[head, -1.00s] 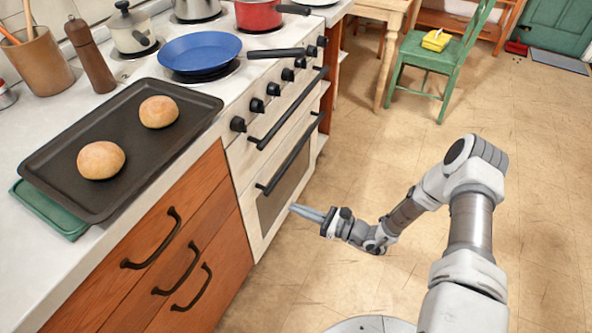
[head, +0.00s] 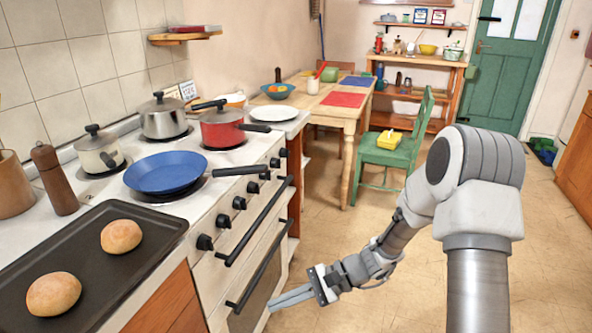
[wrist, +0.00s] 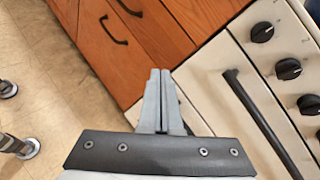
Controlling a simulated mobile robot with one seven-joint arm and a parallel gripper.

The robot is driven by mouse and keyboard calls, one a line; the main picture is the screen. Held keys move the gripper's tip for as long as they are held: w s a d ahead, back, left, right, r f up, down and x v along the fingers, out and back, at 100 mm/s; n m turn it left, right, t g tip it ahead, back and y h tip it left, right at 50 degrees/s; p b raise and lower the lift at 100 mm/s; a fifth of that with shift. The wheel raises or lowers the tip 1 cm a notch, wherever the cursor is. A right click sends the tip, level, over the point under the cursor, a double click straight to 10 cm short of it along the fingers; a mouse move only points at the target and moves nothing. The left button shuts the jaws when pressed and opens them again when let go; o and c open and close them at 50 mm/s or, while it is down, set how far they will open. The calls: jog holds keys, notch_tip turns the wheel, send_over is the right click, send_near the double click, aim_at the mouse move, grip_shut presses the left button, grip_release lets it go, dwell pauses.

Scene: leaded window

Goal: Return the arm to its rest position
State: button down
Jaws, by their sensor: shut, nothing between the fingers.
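My gripper (head: 291,298) is low in front of the stove, near the oven door, in the head view. Its grey fingers point left toward the stove front and are shut with nothing between them. The wrist view also shows the closed fingers (wrist: 158,100), with wooden drawers and the stove front beyond them. My arm bends up from the gripper to a raised elbow at the right of the head view.
The stove (head: 255,228) has knobs and handles on its front. A blue pan (head: 166,172) sits on top, its handle sticking out. A dark tray (head: 120,265) holds two buns. A green chair (head: 405,152) stands beyond. Floor between is clear.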

jog(key=s+d+r+n+t+h, duration=0.45)
jog(key=s+d+r+h, duration=0.35)
jog(key=r, duration=0.4)
jog(key=s+d+r+n+t+h, duration=0.3)
jog(key=s+d+r+n+h, duration=0.25)
jog(key=s+d+r, duration=0.5)
notch_tip(320, 180, up, 18)
jog(key=w+a+p, duration=0.1)
jog(key=w+p, duration=0.1)
jog(key=p, duration=1.6)
jog(key=shift+w, duration=0.25)
jog(key=shift+a+y, duration=0.1)
jog(key=shift+y, duration=0.15)
dwell(0.9)
